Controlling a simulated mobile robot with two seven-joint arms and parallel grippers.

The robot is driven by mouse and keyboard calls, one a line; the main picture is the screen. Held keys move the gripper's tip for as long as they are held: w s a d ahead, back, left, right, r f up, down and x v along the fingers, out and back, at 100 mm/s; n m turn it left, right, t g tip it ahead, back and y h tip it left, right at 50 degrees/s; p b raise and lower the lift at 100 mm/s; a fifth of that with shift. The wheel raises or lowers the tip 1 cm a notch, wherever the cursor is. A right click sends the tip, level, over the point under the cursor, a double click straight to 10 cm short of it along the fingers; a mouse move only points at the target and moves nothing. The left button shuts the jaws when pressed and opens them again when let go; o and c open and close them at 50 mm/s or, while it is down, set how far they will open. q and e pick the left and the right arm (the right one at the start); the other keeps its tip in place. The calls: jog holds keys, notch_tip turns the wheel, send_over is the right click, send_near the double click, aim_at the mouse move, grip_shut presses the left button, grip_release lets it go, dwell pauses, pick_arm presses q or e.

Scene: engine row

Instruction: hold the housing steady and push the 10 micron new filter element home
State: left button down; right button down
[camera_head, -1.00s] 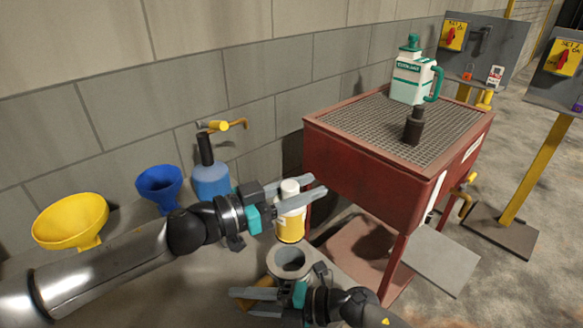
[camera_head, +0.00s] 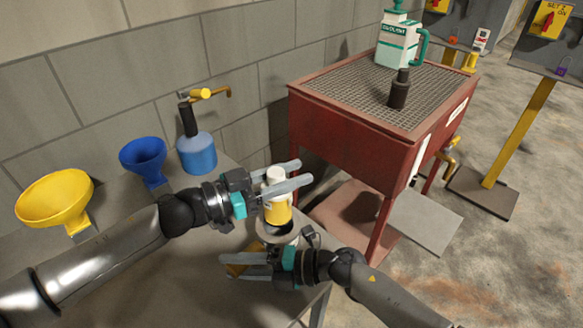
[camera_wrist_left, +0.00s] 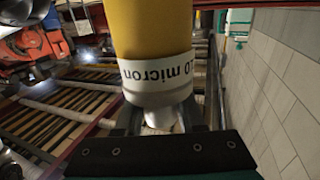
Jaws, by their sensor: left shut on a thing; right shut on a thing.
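The 10 micron new filter element (camera_head: 278,212) is yellow with a white end. My left gripper (camera_head: 305,171) is shut on its white upper end and holds it upright. The left wrist view shows its white "10 micron" label (camera_wrist_left: 160,72). The housing (camera_head: 276,233) is a grey open-topped cylinder directly below. The element's lower end is at the housing's mouth; I cannot tell how far inside it is. My right gripper (camera_head: 224,267) is shut on the housing, low down at its side. The gripper and arm hide most of the housing.
A yellow funnel (camera_head: 52,202), a blue funnel (camera_head: 143,158) and a blue pump bottle (camera_head: 197,155) stand on the grey bench at left. A red grated basin (camera_head: 345,135) stands behind, bearing a white-green jug (camera_head: 396,45) and a dark cylinder (camera_head: 399,92).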

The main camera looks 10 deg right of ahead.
aim_at(290, 207)
pick_arm(q)
jog(key=shift+f, duration=0.45)
jog(key=shift+f, duration=0.15)
dwell(1.3)
jog(key=shift+f, duration=0.3)
jog(key=shift+f, duration=2.75)
jog(key=shift+f, duration=0.7)
jog(key=shift+c, duration=2.2)
grip_release()
jog(key=shift+a, duration=0.15)
